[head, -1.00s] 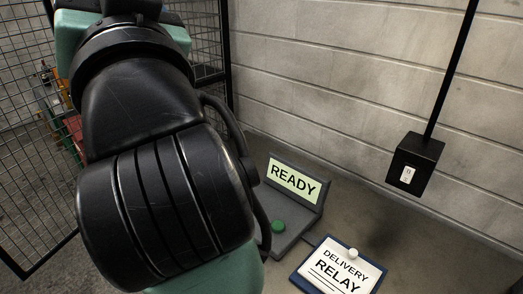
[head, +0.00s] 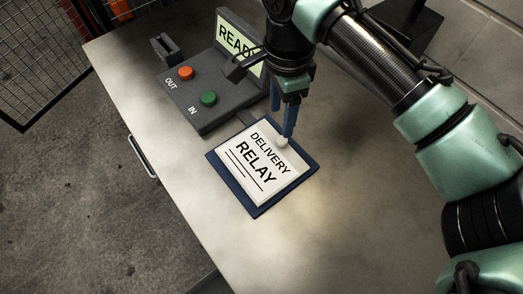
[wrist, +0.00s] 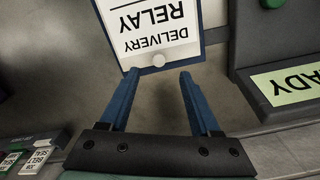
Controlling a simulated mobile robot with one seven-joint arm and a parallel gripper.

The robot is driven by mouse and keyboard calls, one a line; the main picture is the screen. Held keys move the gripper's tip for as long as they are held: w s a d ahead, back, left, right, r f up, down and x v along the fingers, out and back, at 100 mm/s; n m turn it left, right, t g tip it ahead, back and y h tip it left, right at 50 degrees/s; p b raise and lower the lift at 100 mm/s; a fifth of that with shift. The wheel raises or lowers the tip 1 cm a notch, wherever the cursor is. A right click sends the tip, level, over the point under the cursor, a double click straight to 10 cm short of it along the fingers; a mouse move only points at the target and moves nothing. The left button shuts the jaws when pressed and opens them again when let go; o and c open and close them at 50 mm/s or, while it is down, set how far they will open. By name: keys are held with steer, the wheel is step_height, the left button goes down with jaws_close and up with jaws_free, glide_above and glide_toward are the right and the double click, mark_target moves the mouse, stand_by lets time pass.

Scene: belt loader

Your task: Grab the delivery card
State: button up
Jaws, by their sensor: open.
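The delivery card (head: 256,163), white with "DELIVERY RELAY" in black, lies on a blue board (head: 224,161) on the table. A small round white knob (head: 282,141) sits at its upper edge. In the wrist view the card (wrist: 158,22) appears upside down at the top, with the knob (wrist: 158,60) between and just beyond my fingertips. My gripper (head: 283,132) points down with its blue fingers close to the knob. In the wrist view my gripper (wrist: 158,73) is open and empty, its fingers spread on either side of the knob's line.
A dark control box (head: 213,80) with a red OUT button (head: 186,73), a green IN button (head: 208,98) and a READY screen (head: 238,38) stands beside the card. The table's front is clear.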

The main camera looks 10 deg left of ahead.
mark_target(281, 140)
steer(key=f, duration=0.8)
steer(key=shift+d+f, duration=0.3)
steer(key=shift+c, duration=0.3)
jaws_close()
